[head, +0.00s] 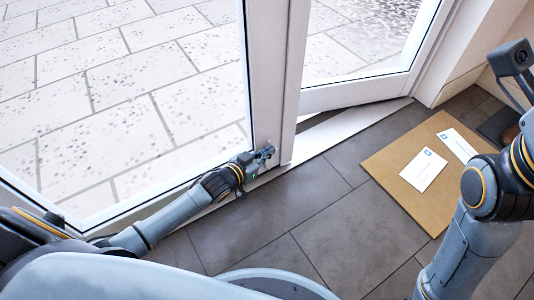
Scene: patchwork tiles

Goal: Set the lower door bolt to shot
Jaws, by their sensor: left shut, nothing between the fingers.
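The white glazed door (267,80) on the left has its stile running down to the floor sill. My left gripper (266,152) is shut at the foot of this stile, low down near the sill. The lower door bolt is in this spot but is hidden or too small to make out behind the fingers, so I cannot tell its position or whether the fingers touch it. My right arm comes in at the right edge, and its gripper is out of the picture.
A second white door leaf (355,92) stands at an angle to the sill (345,124), with a gap beneath. A tan doormat (390,150) with white envelopes (423,170) lies on the dark tiled floor at the right. Tiles in the middle (300,200) are clear.

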